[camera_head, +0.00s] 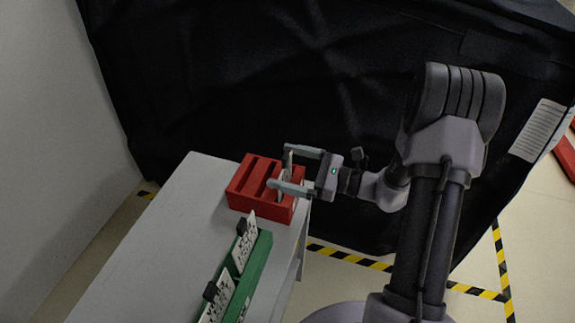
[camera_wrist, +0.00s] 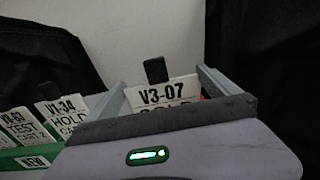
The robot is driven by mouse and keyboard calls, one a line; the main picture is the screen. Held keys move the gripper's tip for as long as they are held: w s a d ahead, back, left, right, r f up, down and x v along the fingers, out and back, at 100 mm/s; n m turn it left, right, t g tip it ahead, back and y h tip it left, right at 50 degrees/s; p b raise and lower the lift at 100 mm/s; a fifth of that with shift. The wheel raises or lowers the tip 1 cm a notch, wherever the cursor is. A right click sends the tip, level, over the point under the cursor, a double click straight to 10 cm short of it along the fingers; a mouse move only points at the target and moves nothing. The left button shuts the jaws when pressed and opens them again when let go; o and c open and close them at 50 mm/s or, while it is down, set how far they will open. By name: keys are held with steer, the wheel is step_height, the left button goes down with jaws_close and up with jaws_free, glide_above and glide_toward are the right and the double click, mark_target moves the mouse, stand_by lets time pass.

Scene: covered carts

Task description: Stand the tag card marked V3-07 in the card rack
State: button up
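The tag card marked V3-07 (camera_wrist: 165,93) shows between my fingers in the wrist view, with a black tab above its top edge. In the head view the card (camera_head: 294,206) stands roughly upright in the right-hand slot of the red card rack (camera_head: 240,184). Its lower part is hidden by the rack. My gripper (camera_head: 280,166) reaches in from the right with a finger on either side of the card. The fingers are wide apart, and the wrist view shows a narrow red gap by the right finger. Contact at the left edge is unclear.
A green holder (camera_head: 257,262) with other tag cards stands nearer on the white cart top (camera_head: 150,230). One is marked V1-34 (camera_wrist: 62,110). The rack's other slots look empty. Black covers hang behind, and a pale wall is at left.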

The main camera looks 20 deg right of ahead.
stand_by(0.3)
steer(key=p+v, duration=0.4)
steer(key=v, duration=1.3)
steer(key=shift+d, duration=0.2)
steer(key=shift+s, duration=0.1)
